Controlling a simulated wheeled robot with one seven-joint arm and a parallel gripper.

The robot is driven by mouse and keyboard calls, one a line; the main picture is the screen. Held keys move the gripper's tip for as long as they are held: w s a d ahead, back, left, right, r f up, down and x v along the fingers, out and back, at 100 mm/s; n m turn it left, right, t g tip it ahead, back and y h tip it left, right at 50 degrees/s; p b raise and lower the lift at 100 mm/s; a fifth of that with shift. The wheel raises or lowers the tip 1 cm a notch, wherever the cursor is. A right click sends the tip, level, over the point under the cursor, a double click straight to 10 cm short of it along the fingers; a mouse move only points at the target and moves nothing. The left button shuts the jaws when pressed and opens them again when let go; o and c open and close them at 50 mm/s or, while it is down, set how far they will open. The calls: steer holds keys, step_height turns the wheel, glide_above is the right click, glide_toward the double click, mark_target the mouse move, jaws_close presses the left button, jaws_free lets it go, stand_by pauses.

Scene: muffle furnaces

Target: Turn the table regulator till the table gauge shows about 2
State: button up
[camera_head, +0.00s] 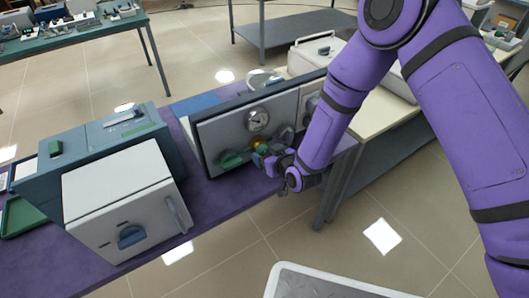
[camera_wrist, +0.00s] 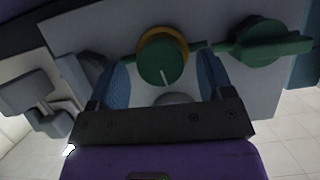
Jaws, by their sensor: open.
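The table gauge (camera_head: 257,119) is a round white dial on the grey panel (camera_head: 222,132) of a unit on the purple table. Its reading is too small to make out. The regulator is a round green knob (camera_wrist: 162,62) with a yellow collar and a pale pointer line; it shows just below the gauge in the head view (camera_head: 258,143), partly hidden by my gripper. My gripper (camera_head: 267,158) is at the panel, open, with its blue fingers on either side of the knob in the wrist view (camera_wrist: 163,82). I cannot tell whether they touch it.
A green lever valve (camera_head: 231,159) sits left of the regulator; in the wrist view it is on the right (camera_wrist: 265,42). A white-and-grey furnace (camera_head: 122,200) stands left on the purple table (camera_head: 215,195). Another bench (camera_head: 378,118) is at the right. Floor in front is clear.

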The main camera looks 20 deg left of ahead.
steer(key=shift+x, duration=0.95)
steer(key=c, duration=0.9)
steer(key=shift+m+y, duration=0.3)
steer(key=shift+c, duration=0.2)
steer(key=shift+m+g, duration=0.3)
steer(key=o, duration=0.9)
steer(key=shift+o, duration=0.2)
